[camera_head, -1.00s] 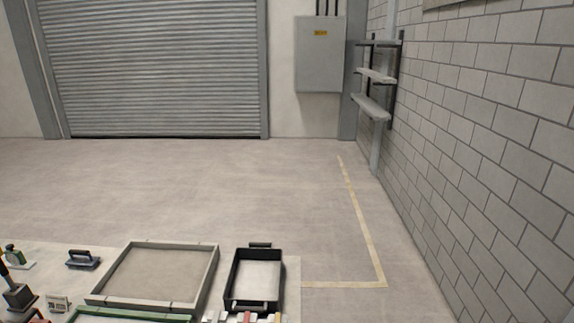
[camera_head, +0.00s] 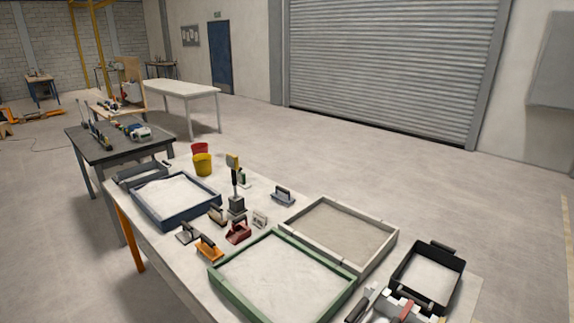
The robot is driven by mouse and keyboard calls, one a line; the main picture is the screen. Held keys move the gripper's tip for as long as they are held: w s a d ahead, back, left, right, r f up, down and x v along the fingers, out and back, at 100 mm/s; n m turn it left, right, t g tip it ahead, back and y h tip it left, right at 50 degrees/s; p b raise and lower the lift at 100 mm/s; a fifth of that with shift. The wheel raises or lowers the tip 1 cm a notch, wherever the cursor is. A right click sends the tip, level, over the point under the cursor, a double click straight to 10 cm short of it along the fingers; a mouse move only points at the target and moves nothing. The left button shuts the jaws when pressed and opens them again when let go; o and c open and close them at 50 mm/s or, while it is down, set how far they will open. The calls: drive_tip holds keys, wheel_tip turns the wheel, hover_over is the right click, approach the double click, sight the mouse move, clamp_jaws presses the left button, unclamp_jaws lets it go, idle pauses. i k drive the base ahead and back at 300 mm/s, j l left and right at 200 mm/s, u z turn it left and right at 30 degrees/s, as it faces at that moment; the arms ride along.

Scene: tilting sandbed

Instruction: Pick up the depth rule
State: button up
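I cannot tell for certain which item is the depth rule. An upright tool with a yellow top (camera_head: 233,168) stands in a dark block (camera_head: 237,205) near the middle of the long table (camera_head: 158,238); it may be the rule, but it is too small to be sure.
A blue-framed sand tray (camera_head: 192,212), a green-framed tray (camera_head: 235,297), a pale-framed tray (camera_head: 372,262) and a black tray (camera_head: 398,275) take up much of the table. The floor beyond (camera_head: 370,165) is clear.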

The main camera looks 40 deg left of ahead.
sight(231, 160)
drive_tip(key=u, duration=1.8)
drive_tip(key=z, duration=0.35)
drive_tip(key=i+j+z, duration=0.2)
drive_tip(key=z, duration=0.2)
drive_tip(key=i+j+z, duration=0.15)
drive_tip(key=j+z, duration=0.2)
drive_tip(key=i+j+z, duration=0.1)
drive_tip(key=j+z, duration=1.05)
drive_tip(key=j, duration=0.85)
drive_tip(key=k+j+z, duration=0.1)
drive_tip(key=j, duration=1.3)
drive_tip(key=k+j, duration=0.15)
drive_tip(key=j, duration=0.55)
drive_tip(key=i+z, duration=0.05)
